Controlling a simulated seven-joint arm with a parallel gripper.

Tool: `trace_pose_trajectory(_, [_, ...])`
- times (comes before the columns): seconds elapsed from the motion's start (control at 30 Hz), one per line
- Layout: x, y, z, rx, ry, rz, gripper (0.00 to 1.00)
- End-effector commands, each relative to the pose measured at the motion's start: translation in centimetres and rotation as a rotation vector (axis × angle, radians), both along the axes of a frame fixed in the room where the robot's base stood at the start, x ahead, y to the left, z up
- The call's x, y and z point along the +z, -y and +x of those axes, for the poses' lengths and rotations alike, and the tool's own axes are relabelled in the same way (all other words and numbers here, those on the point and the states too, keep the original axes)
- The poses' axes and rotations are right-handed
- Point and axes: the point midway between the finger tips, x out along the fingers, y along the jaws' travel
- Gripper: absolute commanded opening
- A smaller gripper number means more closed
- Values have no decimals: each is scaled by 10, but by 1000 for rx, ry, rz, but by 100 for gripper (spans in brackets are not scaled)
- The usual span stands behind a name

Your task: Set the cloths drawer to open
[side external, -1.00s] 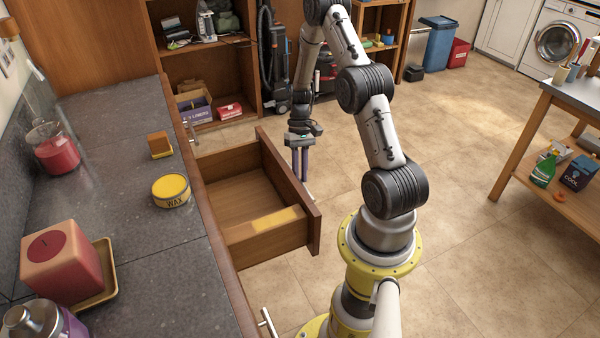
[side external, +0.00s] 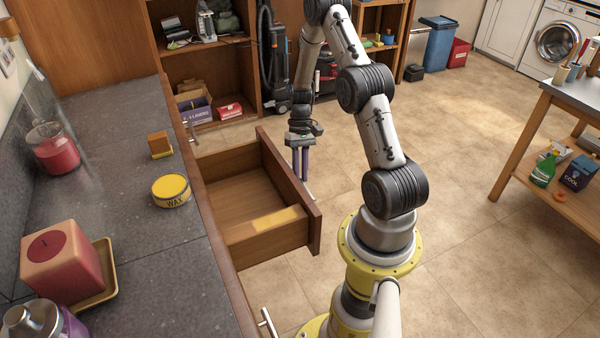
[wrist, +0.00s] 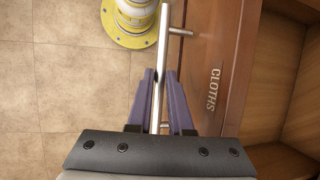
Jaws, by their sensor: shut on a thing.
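The cloths drawer (side external: 263,240) stands pulled far out from the counter, and its inside looks empty. In the wrist view its front (wrist: 205,60) carries the word CLOTHS, and a metal bar handle (wrist: 163,45) runs along it. My gripper (wrist: 161,75) has its purple fingers on either side of the handle and is shut on it. In the side view my gripper (side external: 301,175) points down just outside the drawer front, and the drawer front hides most of the handle.
The grey counter (side external: 120,240) holds a yellow wax tin (side external: 171,190), a sponge (side external: 159,144), a red jar (side external: 54,150) and a pink block (side external: 63,262) on a tray. A wooden shelf (side external: 215,60) stands behind.

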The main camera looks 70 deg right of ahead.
Motion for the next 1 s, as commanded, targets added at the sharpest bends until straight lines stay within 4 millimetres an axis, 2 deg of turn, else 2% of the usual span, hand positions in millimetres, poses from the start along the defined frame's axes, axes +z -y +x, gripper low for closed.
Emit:
trace_pose_trajectory(0.3, [1,35,-33,-3,3,-4,0])
trace_pose_trajectory(0.6, [1,36,-34,0,2,-3,0])
trace_pose_trajectory(0.63, [1,36,-34,0,2,-3,20])
trace_pose_trajectory(0.8, [1,36,-34,0,1,-3,48])
trace_pose_trajectory(1.0, [1,35,-35,0,1,-1,48])
